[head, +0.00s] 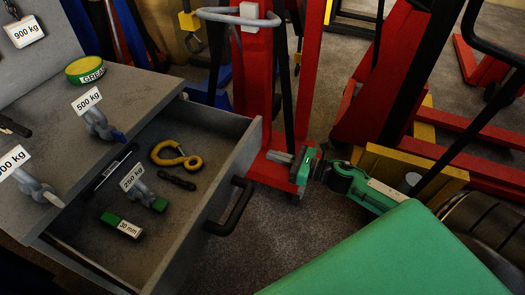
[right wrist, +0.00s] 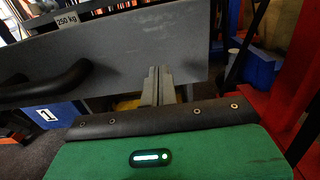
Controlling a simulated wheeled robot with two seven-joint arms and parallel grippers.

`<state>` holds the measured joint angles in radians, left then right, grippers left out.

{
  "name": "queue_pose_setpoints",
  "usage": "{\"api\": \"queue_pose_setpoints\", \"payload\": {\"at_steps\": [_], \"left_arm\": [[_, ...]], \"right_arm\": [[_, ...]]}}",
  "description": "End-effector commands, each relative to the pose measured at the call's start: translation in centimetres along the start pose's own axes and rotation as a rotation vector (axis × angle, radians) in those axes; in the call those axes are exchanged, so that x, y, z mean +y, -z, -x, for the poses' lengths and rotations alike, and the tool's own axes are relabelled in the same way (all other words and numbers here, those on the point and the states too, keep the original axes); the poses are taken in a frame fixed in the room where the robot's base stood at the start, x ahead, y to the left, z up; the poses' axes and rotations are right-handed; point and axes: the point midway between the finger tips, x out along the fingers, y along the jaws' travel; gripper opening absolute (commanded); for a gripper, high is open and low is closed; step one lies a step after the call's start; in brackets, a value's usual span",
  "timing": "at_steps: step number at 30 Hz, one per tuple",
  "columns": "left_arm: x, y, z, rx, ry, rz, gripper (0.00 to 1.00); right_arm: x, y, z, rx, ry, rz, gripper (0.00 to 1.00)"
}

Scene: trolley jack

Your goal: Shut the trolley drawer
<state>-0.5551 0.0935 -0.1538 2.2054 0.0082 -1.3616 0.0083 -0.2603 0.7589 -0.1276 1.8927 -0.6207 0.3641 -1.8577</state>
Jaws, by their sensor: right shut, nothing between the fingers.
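The grey trolley drawer (head: 185,215) is pulled open at the left of the head view. Its front panel (right wrist: 115,50) fills the upper left of the right wrist view. A black bar handle (head: 231,207) is on that front and shows in the right wrist view too (right wrist: 45,82). My right gripper (head: 281,157) is shut and empty, outside the drawer and right of its front. Its fingers (right wrist: 158,85) point toward the front panel, right of the handle. I cannot tell whether they touch it. My left gripper is not in view.
The drawer holds a yellow hook (head: 176,155), a 250 kg shackle (head: 146,196) and a green 30 mm box (head: 122,225). Red lifting equipment (head: 253,90) stands behind my right gripper.

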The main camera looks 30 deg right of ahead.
Motion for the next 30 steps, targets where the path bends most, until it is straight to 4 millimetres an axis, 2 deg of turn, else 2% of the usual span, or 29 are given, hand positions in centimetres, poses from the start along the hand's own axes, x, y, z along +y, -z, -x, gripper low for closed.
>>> {"api": "queue_pose_setpoints", "payload": {"at_steps": [6, 12, 30], "left_arm": [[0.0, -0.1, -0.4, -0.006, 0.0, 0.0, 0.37], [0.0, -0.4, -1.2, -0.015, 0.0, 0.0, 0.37], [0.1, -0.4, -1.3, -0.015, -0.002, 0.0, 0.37]], "right_arm": [[0.0, -0.2, -2.7, -0.001, -0.001, 0.001, 0.0], [0.0, -0.1, -4.0, -0.001, 0.0, 0.0, 0.0], [-0.1, 0.0, -4.6, 0.0, 0.0, 0.0, 0.0]]}}
